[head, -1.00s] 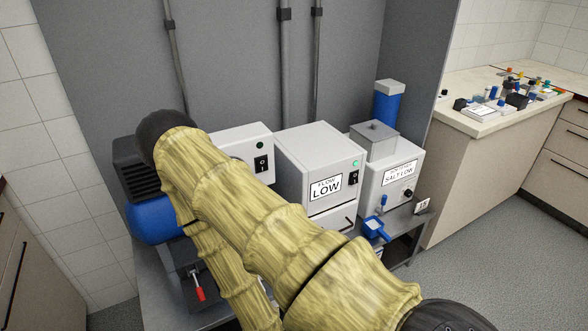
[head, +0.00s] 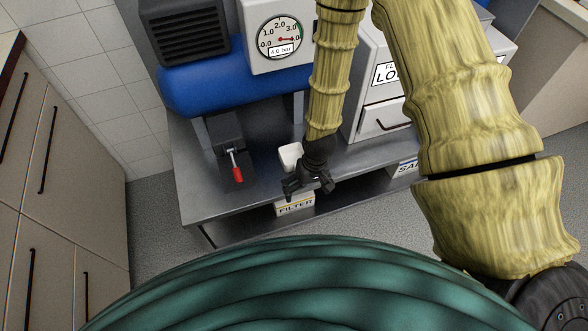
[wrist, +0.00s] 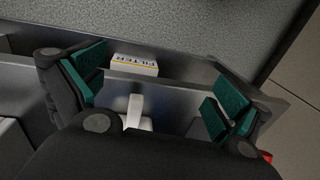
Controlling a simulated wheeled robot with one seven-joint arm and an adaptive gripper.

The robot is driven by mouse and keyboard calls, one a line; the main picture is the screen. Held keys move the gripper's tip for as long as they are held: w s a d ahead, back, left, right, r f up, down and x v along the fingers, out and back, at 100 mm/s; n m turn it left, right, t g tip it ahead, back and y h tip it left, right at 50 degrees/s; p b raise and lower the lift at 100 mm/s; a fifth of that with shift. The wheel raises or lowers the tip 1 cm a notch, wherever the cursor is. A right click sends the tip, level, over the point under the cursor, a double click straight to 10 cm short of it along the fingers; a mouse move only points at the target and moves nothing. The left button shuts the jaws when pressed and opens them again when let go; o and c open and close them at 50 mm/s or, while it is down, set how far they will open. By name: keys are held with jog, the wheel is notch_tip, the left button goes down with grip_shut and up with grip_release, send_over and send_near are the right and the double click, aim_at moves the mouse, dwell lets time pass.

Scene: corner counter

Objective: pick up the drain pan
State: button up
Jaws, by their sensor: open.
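A small white pan (head: 289,156), which I take to be the drain pan, sits on the steel bench top near its front edge. My gripper (head: 308,186) hides part of it in the head view. In the wrist view, the white pan (wrist: 134,111) shows a narrow upright part between my spread fingers, nearer the left one. The dark gripper with green pads (wrist: 156,90) is open and empty, pointing down above the bench edge. Its body hides the lower part of the pan. I cannot tell whether it touches the pan.
A FILTER box (head: 295,205) is on the lower shelf below the bench front (head: 232,199). A red-handled valve (head: 236,170) stands to the left, under the blue tank (head: 200,90). A pressure gauge (head: 279,40) is behind.

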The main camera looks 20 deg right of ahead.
jog(key=shift+h, duration=0.3)
jog(key=w+b, duration=0.1)
jog(key=w, duration=0.1)
jog(key=w+r+b, duration=0.1)
jog(key=w, duration=0.2)
jog(key=w+b, duration=0.1)
jog(key=w, duration=0.2)
jog(key=shift+w+d+r, duration=0.15)
jog(key=shift+w+r, duration=0.05)
jog(key=shift+r, duration=0.1)
notch_tip(320, 180, up, 5)
jog(key=h+b, duration=0.1)
jog(key=b, duration=0.2)
send_over(294, 157)
jog(key=s, duration=0.3)
jog(key=shift+n, duration=0.3)
notch_tip(294, 157, down, 6)
jog(key=shift+r, duration=0.25)
jog(key=shift+w+a+f+b, duration=0.15)
jog(key=shift+f+b, duration=0.1)
jog(key=shift+f, duration=0.6)
jog(key=shift+a+f+b, duration=0.15)
jog(key=shift+f+b, duration=0.05)
jog(key=shift+f, duration=0.7)
jog(key=shift+w+a+f+b, duration=0.15)
jog(key=shift+f+b, duration=0.1)
jog(key=shift+f, duration=0.6)
jog(key=shift+s, duration=0.1)
jog(key=c, duration=1.2)
